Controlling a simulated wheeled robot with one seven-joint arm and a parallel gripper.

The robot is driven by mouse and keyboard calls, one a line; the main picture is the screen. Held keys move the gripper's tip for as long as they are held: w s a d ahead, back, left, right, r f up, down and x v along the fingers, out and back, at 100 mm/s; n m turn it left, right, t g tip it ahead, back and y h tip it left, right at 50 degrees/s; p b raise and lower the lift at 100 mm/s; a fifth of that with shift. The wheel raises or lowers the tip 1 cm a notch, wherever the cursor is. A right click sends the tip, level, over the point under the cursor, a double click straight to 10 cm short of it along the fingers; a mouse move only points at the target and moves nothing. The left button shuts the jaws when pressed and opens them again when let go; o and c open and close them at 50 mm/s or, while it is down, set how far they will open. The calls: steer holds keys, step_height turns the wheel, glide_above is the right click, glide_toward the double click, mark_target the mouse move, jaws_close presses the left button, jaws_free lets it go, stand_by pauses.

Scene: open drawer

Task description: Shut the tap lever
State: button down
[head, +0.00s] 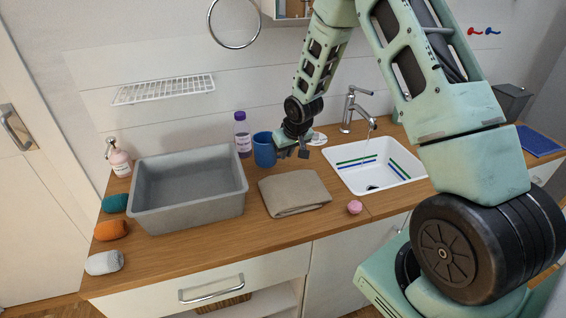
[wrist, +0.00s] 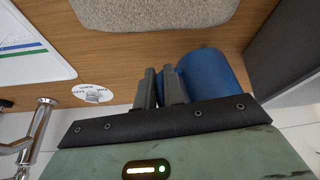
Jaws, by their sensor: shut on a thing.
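The chrome tap (head: 347,112) stands behind the white sink (head: 400,172), with its lever (head: 361,91) on top, pointing right. A thin stream of water seems to fall from its spout. Part of the tap (wrist: 38,128) also shows at the left edge of the wrist view. My gripper (head: 293,153) is left of the tap, low over the counter and apart from the lever. Its fingers (wrist: 161,86) are close together at the blue cup (head: 264,149), with a bit of the cup (wrist: 215,75) between them. Which part of the cup they hold is unclear.
A white disc with a knob (wrist: 92,93) lies on the counter between cup and tap. A folded cloth (head: 293,192), grey basin (head: 187,215) and purple-capped bottle (head: 242,134) are nearby. A pink ball (head: 354,207) sits in front of the sink.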

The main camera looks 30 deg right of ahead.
steer(key=shift+f+p, duration=0.4)
steer(key=shift+f, duration=1.8)
steer(key=shift+f, duration=0.15)
steer(key=c, duration=1.5)
jaws_free()
